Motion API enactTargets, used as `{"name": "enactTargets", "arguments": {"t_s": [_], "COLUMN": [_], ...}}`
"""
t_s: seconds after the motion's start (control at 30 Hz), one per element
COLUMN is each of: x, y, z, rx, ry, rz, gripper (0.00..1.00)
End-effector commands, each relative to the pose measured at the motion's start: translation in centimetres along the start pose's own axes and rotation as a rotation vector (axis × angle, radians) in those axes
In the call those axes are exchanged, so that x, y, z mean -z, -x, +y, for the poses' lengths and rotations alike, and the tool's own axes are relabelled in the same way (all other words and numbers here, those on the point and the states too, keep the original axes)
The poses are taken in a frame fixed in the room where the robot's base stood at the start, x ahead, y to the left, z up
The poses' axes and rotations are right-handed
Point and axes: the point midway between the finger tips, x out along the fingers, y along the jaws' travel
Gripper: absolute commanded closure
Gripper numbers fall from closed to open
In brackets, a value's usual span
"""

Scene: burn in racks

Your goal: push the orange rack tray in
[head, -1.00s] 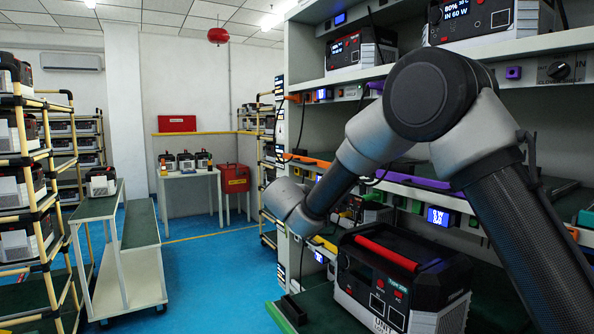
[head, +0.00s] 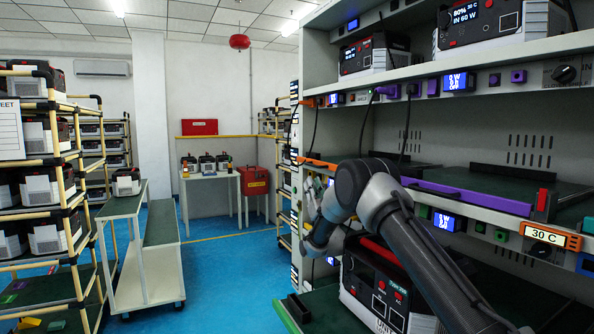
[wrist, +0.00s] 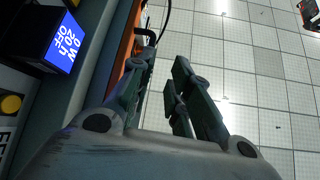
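The orange front edge of a rack tray (head: 318,164) shows on the middle shelf in the head view, left of my arm. How far it sticks out is hard to tell. In the wrist view, an orange strip (wrist: 127,38) runs upward beside the left finger; a small dark part stands by it. My gripper (wrist: 164,60) has its fingers apart with nothing between them. The left finger is close to the strip; contact cannot be told. In the head view my wrist is low at the rack's left front, and the fingers are not clear.
A purple-edged tray (head: 470,193) lies right of the orange one. A power unit with a red handle (head: 372,285) stands below my arm. A blue-lit display (wrist: 62,42) is left of the gripper. A trolley (head: 140,245) stands left; blue floor between is clear.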

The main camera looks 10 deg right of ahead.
Motion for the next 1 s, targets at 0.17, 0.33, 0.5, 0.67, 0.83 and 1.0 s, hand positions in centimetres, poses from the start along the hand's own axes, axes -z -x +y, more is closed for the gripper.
{"name": "enactTargets", "arguments": {"t_s": [0.17, 0.33, 0.5, 0.67, 0.83, 1.0], "x": [1.7, 1.9, 2.0, 2.2, 2.1, 2.1], "y": [0.0, -2.6, -5.4, -6.9, -7.2, -7.2], "z": [1.9, 1.9, 1.9, 2.0, 2.0, 2.0], "rx": [-0.043, -0.041, -0.040, -0.040, -0.040, -0.040], "ry": [0.026, 0.024, 0.023, 0.022, 0.022, 0.022], "rz": [0.080, 0.080, 0.077, 0.076, 0.073, 0.074], "gripper": [0.81, 0.81, 0.81, 0.81, 0.81, 0.88]}}
